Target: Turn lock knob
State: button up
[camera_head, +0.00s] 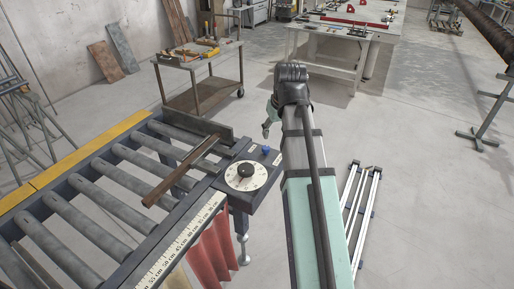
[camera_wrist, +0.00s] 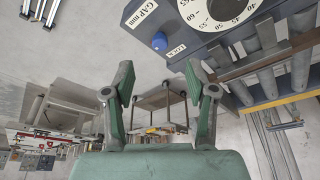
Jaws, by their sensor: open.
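The lock knob is a small blue knob (camera_head: 266,150) on the dark control panel at the end of the roller table. In the wrist view the blue knob (camera_wrist: 160,41) sits beside the word LOCK, beyond the gap between my fingertips. My gripper (camera_head: 267,131) is partly hidden behind my arm in the head view, just beyond the panel's far corner. In the wrist view my gripper (camera_wrist: 159,80) has its two green fingers spread and nothing between them. It appears apart from the knob.
A white dial with a black centre (camera_head: 246,172) is next to the knob. A roller table (camera_head: 100,215) with a ruler strip (camera_head: 183,242) extends to the left. A cart (camera_head: 205,92) with tools stands behind. Metal rails (camera_head: 362,215) lie on the floor at right; floor nearby is clear.

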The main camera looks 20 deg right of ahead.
aim_at(266, 147)
jog(key=shift+m+t, duration=0.4)
jog(key=p+x, duration=0.1)
jog(key=x, duration=0.3)
jog(key=w+p+x, duration=0.1)
jog(key=x, duration=0.4)
jog(key=w+p+x, duration=0.1)
jog(key=p+x, duration=0.1)
jog(key=x, duration=0.3)
jog(key=shift+d+r, duration=0.15)
jog(key=shift+r, duration=0.1)
grip_shut()
